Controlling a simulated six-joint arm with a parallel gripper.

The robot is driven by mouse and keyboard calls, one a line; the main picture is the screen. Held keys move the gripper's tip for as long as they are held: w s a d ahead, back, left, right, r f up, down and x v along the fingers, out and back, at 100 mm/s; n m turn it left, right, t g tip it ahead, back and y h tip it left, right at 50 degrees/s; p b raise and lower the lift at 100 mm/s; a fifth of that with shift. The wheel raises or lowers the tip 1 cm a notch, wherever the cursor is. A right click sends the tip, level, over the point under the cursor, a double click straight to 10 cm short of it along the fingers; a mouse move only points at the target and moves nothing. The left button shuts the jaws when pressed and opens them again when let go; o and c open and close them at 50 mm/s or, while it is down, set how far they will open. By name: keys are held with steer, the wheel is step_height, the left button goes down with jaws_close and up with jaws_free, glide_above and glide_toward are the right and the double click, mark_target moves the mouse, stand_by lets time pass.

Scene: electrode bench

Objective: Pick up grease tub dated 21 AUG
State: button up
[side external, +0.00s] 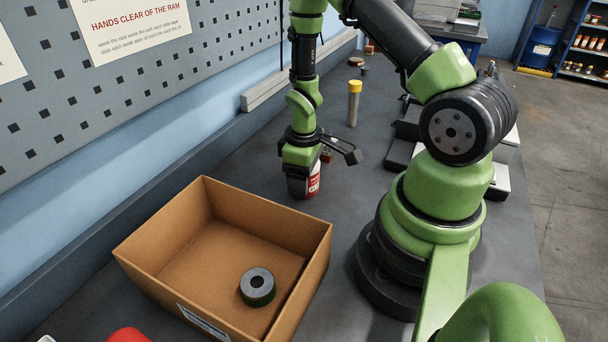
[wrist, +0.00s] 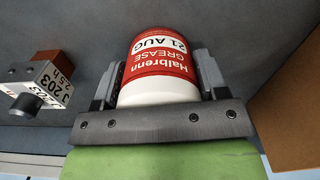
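The grease tub (wrist: 160,58) has a red label reading "Halbrenn GREASE 21 AUG" and a white end. In the wrist view it lies centred between the two fingers of my gripper (wrist: 159,80). The fingers flank it closely on both sides, and I cannot tell whether they press on it. In the side external view the tub (side external: 313,182) is upright under my gripper (side external: 305,163), which hides its upper part. It appears to stand on the dark bench, beyond the cardboard box.
The open cardboard box (side external: 155,265) holds a dark ring-shaped object (side external: 257,288). A yellow-capped cylinder (side external: 354,104) stands farther back. In the wrist view a block marked "J 203" (wrist: 52,82) lies left of my gripper. A red object (side external: 128,335) is at the near edge.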

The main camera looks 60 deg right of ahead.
steer(key=c, duration=0.5)
steer(key=shift+c, duration=0.2)
steer(key=shift+r, duration=0.1)
